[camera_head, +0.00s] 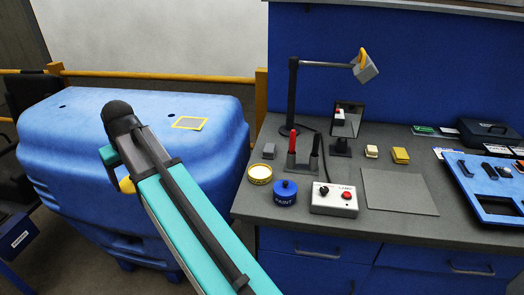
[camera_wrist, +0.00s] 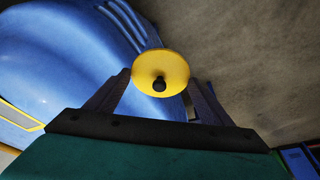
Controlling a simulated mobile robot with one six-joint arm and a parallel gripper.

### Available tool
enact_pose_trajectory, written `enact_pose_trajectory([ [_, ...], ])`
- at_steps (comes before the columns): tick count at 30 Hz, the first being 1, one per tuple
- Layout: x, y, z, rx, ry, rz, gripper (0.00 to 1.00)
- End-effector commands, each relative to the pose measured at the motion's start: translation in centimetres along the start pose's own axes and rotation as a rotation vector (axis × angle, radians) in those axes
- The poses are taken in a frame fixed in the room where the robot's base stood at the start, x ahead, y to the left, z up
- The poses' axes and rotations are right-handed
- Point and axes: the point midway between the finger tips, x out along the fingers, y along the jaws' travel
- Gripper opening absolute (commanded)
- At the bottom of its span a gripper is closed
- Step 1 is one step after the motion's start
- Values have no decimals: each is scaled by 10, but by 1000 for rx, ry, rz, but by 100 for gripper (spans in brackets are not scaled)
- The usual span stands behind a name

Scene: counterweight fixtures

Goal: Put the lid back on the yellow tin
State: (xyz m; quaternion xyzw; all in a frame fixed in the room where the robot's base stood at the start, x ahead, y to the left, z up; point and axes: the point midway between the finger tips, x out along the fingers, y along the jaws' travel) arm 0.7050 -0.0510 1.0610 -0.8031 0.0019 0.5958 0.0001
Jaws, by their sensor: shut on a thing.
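The yellow tin (camera_head: 260,175) stands upright at the front left of the grey bench top, with its pale inside showing and no lid on it. The lid, a round yellow disc with a black knob, is in the wrist view (camera_wrist: 174,66). My gripper (camera_wrist: 160,88) is shut on the lid, with one dark finger at each side of it. In the head view a bit of the yellow lid (camera_head: 127,186) shows beside my arm, left of the bench and well apart from the tin. My arm hides most of the gripper there.
A blue paint tin (camera_head: 285,193) stands close to the right of the yellow tin. Behind are a holder with a red-handled tool (camera_head: 292,145) and a lamp (camera_head: 293,90). A switch box (camera_head: 335,199) is farther right. A large blue casing (camera_head: 80,130) stands left of the bench.

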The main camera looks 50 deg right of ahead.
Motion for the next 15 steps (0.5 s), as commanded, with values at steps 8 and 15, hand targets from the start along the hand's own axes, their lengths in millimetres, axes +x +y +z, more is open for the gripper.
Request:
enact_pose_trajectory([
  [8, 5, 83, 8, 19, -9, 7, 53],
  [15, 7, 152, 24, 31, -12, 10, 53],
])
